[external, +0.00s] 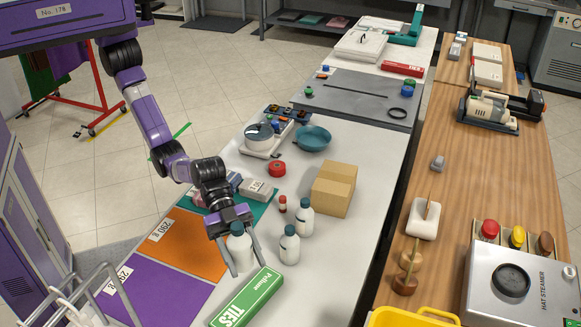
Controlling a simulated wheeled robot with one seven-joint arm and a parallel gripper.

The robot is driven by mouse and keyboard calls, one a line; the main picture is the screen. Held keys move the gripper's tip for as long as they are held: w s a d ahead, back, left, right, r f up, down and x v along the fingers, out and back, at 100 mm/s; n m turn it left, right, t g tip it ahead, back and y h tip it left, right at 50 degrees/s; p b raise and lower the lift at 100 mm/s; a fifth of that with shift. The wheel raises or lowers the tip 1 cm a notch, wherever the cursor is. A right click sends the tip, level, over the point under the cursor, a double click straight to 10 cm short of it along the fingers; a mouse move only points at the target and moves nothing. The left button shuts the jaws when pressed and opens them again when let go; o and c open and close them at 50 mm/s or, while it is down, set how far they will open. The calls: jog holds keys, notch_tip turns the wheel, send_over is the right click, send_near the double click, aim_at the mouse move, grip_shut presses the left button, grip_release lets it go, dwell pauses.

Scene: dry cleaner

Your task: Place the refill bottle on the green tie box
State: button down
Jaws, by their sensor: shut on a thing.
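My gripper (249,268) points down, its two fingers on either side of a white bottle (240,247) with a dark blue-green cap, and is shut on it. The fingers hide part of the bottle. The green tie box (248,299), marked "TIES", lies on the white table just in front of the held bottle. I cannot tell whether the bottle touches the table or hangs just above it. Two similar white bottles (290,246) and (305,218) stand upright to the right of my gripper. Which of them carries a refill label is too small to read.
Orange (187,245) and purple (160,294) mats lie to the left. A wire rack (88,295) is at the lower left. The table right of the tie box is clear.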

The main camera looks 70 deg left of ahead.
notch_tip(320, 180, down, 15)
jog(key=shift+r, duration=0.2)
dwell(0.4)
jog(key=shift+f, duration=0.2)
jog(key=c, duration=0.6)
grip_release()
jog(key=shift+a+r, duration=0.2)
jog(key=shift+r, duration=0.05)
jog(key=w+v, duration=0.1)
jog(key=v, duration=1)
jog(key=shift+s+a+p, duration=0.3)
jog(key=shift+s+p, duration=0.05)
jog(key=shift+s, duration=0.1)
